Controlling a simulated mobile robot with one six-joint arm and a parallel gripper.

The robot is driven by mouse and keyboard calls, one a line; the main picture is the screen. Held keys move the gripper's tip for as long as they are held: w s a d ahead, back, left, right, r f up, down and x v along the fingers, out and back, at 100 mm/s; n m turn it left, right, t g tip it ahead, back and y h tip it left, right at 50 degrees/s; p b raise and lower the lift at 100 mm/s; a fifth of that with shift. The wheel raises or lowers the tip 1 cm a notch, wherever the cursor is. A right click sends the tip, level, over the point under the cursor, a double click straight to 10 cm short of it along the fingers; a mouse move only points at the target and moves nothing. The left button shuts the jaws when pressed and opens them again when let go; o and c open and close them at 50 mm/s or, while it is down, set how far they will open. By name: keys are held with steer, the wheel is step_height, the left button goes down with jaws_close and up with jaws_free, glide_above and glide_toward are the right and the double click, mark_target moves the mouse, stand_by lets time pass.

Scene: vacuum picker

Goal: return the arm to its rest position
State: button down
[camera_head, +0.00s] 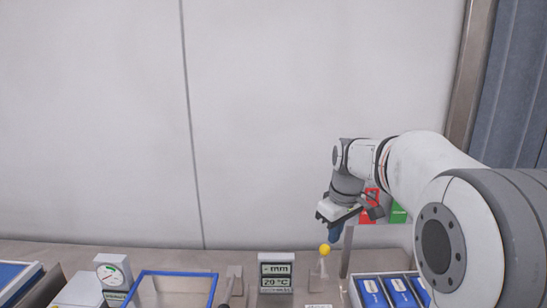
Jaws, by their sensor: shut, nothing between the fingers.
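My arm reaches in from the right side of the head camera view. It is bent, with its wrist above the back right of the bench. My gripper (336,228) points down at the end of the wrist, a little above the bench. Its tip is dark blue and looks closed, with nothing visible held in it. A small yellow ball on a pale stand (325,250) is just below and left of the gripper tip. I cannot tell whether they touch. Part of the bench on the right is hidden behind my arm.
A tray with blue boxes (372,293) stands below the arm. Red and green panels (398,214) are behind the wrist. A display reading 20 °C (276,273), a blue-rimmed tray (178,273) and a dial gauge (112,271) line the bench. The space before the wall is clear.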

steer(key=s+f+m+b, duration=0.2)
steer(key=s+f, duration=0.3)
steer(key=s, duration=0.7)
steer(key=s+f+m+t+b, duration=0.1)
steer(key=s+f+m, duration=0.4)
steer(key=s, duration=0.7)
steer(key=shift+s+d+t+h+b, duration=0.2)
steer(key=shift+s+t+h+b, duration=0.15)
steer(key=shift+b, duration=0.35)
